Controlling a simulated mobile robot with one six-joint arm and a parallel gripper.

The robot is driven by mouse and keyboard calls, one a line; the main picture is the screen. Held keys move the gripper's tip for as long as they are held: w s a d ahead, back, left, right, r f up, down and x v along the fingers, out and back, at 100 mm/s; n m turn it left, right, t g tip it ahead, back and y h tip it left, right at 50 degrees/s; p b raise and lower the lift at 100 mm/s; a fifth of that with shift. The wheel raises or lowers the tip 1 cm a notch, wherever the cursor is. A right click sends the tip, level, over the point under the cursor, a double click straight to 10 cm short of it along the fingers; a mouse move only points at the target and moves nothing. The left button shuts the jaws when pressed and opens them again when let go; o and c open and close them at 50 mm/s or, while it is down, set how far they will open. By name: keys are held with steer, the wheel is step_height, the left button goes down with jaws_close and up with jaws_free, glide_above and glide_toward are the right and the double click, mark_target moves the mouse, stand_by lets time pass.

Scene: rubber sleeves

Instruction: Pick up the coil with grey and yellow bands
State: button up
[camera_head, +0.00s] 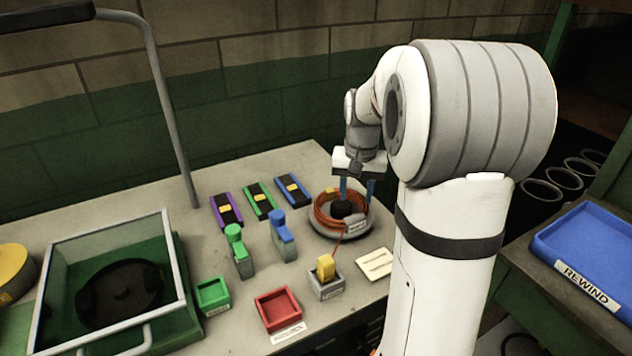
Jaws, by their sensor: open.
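An orange-brown coil (325,222) lies around a dark hub on a round grey base (352,236) at the table's right side. One finger is by the hub and the other is near the coil's right side. I cannot tell whether either finger touches the coil, and my arm hides some of the area to the right.
Purple, green and blue devices (259,201) lie behind left. Green and blue upright pieces (283,240), a red tray (278,309) and a grey box with a yellow block (326,270) stand in front. A framed cover (178,262) stands left; a blue REWIND tray (590,255) is right.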

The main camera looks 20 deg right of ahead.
steer(key=m, duration=0.2)
glide_above(366, 208)
steer(key=f, duration=0.2)
steer(key=shift+s+a+f+g, duration=0.2)
steer(key=shift+a+f+g, duration=0.1)
steer(key=shift+f, duration=0.05)
steer(key=shift+w+d+f, duration=0.15)
steer(key=shift+d+f, duration=0.1)
step_height(366, 208, down, 8)
steer(key=shift+r+p, duration=0.15)
steer(key=shift+p, duration=0.4)
steer(key=shift+c, duration=0.3)
jaws_close()
steer(key=shift+w+d+r, duration=0.1)
steer(key=shift+r, duration=0.05)
